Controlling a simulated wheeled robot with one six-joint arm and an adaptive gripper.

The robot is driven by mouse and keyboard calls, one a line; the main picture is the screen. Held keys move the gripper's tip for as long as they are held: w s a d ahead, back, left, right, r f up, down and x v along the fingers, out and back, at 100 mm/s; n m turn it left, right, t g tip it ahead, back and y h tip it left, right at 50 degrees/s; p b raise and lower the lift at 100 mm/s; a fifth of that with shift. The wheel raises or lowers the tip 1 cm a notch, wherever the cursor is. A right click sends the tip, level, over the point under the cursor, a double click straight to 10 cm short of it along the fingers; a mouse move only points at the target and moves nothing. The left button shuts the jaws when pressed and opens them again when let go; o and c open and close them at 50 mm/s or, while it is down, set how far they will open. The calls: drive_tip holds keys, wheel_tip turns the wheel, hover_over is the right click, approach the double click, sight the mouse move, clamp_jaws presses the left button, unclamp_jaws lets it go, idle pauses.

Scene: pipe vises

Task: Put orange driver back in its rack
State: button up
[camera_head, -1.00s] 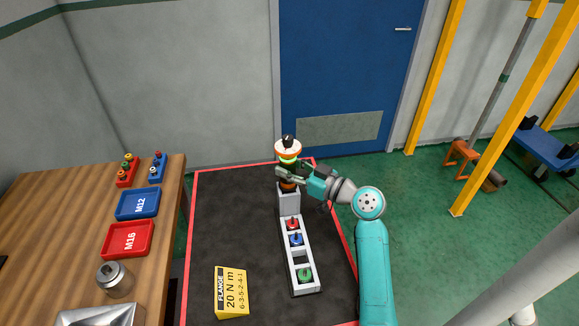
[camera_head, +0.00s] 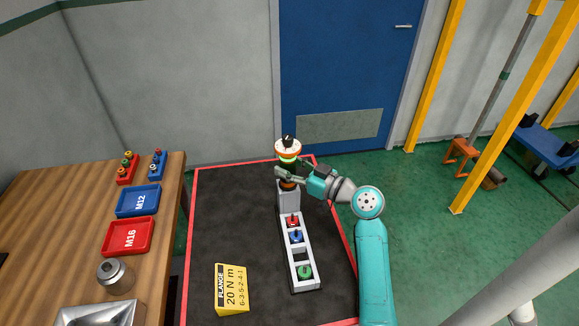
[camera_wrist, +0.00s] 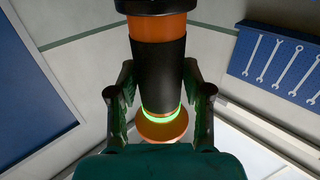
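The orange driver (camera_head: 288,148) stands upright at the back end of the rack (camera_head: 317,279), over its raised grey block (camera_head: 288,198). It has an orange and white head with a black knob and a glowing green ring. My gripper (camera_head: 284,173) reaches in from the right and is around its body.
The rack also holds red (camera_head: 292,221), blue (camera_head: 295,237) and green (camera_head: 304,272) pieces, with one empty slot. A yellow flange sign (camera_head: 231,290) stands on the dark mat. A wooden bench (camera_head: 60,220) with red and blue trays is at left.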

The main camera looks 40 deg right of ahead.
drive_tip(key=shift+o, duration=0.8)
drive_tip(key=shift+f, duration=0.1)
drive_tip(key=s+d, duration=0.2)
drive_tip(key=s, duration=0.9)
drive_tip(key=shift+s, duration=0.4)
drive_tip(key=shift+d, duration=0.1)
